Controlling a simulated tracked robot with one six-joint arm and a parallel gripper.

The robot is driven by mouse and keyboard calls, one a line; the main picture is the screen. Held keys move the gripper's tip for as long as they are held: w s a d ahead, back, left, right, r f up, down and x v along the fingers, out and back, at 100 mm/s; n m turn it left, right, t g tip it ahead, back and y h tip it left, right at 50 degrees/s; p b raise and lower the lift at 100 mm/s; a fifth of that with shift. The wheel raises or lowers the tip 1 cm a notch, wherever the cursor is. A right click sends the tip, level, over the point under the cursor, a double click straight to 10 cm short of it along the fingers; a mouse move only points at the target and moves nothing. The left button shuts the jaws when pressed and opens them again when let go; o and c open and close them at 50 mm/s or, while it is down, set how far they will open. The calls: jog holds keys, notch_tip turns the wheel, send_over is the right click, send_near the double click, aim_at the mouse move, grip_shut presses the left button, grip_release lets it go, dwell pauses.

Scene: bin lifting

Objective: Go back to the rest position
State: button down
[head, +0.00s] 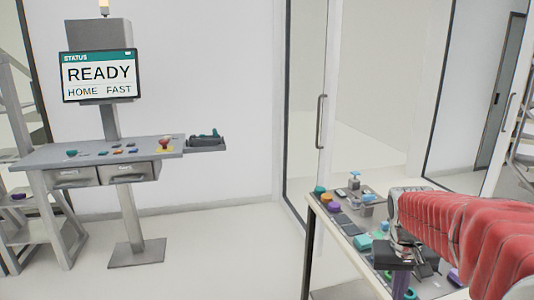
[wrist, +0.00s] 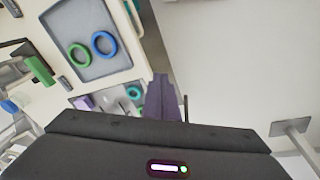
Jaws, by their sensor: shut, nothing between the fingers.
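My gripper (head: 400,284) is at the lower right of the head view, below my red-sleeved arm and over the table with many parts. Its dark body has purple fingers, which also show together in the middle of the wrist view (wrist: 162,96). The fingers are shut with nothing between them. The status screen (head: 102,75) reads READY, HOME and FAST.
The parts table (head: 340,231) holds several small coloured items. A grey console (head: 95,150) with buttons and drawers stands at left. In the wrist view, a grey panel (wrist: 88,24) carries a green ring (wrist: 79,56) and a blue ring (wrist: 104,44). The floor between is clear.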

jog(key=s+a+r+n+t+y, duration=0.1)
jog(key=s+a+r+t, duration=0.3)
jog(key=s+a, duration=1.1)
jog(key=shift+s+r+n+y, duration=0.2)
jog(key=shift+s+n+y, duration=0.2)
jog(key=shift+s+n, duration=0.4)
